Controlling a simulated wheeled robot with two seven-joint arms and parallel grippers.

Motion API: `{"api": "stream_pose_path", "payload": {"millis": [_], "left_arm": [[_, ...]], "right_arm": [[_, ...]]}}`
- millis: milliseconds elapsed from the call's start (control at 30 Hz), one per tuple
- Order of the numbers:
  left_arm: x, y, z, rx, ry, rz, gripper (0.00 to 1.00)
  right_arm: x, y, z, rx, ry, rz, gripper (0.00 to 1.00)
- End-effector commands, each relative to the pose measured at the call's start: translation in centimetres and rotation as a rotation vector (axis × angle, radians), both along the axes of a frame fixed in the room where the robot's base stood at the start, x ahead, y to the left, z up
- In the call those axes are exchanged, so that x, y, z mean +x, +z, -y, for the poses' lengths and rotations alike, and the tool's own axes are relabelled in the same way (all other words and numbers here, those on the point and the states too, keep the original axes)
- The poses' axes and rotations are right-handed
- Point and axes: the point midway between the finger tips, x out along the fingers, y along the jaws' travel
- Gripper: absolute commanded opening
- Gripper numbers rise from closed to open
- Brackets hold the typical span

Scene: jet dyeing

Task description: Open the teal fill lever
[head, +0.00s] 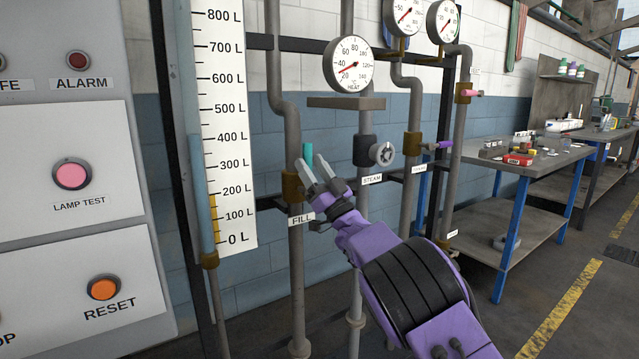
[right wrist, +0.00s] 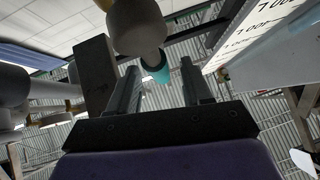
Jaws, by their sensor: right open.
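The teal fill lever (head: 308,152) stands upright beside the brass valve body (head: 291,186) on the pipe above the FILL label (head: 301,218). My right gripper (head: 311,168) is at the lever, its two fingers apart and partly covering the lever's lower part. In the right wrist view the lever's teal end (right wrist: 158,72) shows between the two open fingers (right wrist: 160,72), near their tips. I cannot tell whether a finger touches it. My left gripper is not in view.
The level gauge (head: 222,130) and button panel (head: 70,230) are to the left. A workbench (head: 530,160) stands farther right, beside open floor.

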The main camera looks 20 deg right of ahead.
Motion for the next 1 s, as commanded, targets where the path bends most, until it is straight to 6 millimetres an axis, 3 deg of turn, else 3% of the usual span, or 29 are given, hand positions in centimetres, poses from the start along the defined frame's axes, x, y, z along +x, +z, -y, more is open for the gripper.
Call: {"api": "stream_pose_path", "payload": {"millis": [33,200,400,900,967,1000], "left_arm": [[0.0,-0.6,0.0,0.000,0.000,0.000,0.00],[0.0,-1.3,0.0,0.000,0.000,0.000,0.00],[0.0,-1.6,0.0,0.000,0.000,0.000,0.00],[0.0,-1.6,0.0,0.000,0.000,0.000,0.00],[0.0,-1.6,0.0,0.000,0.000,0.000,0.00],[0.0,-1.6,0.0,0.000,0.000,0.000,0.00]], "right_arm": [[-0.8,-1.3,0.2,-0.001,0.001,-0.005,0.49],[-3.4,-4.1,1.2,-0.002,0.001,-0.004,0.49],[-5.0,-5.6,1.8,-0.002,0.003,-0.003,0.49],[-4.9,-5.7,1.8,-0.010,-0.004,-0.007,0.49],[-4.5,-6.5,2.3,-0.029,-0.053,-0.039,0.49],[-4.4,-8.2,3.2,-0.030,-0.111,-0.091,0.49]]}}
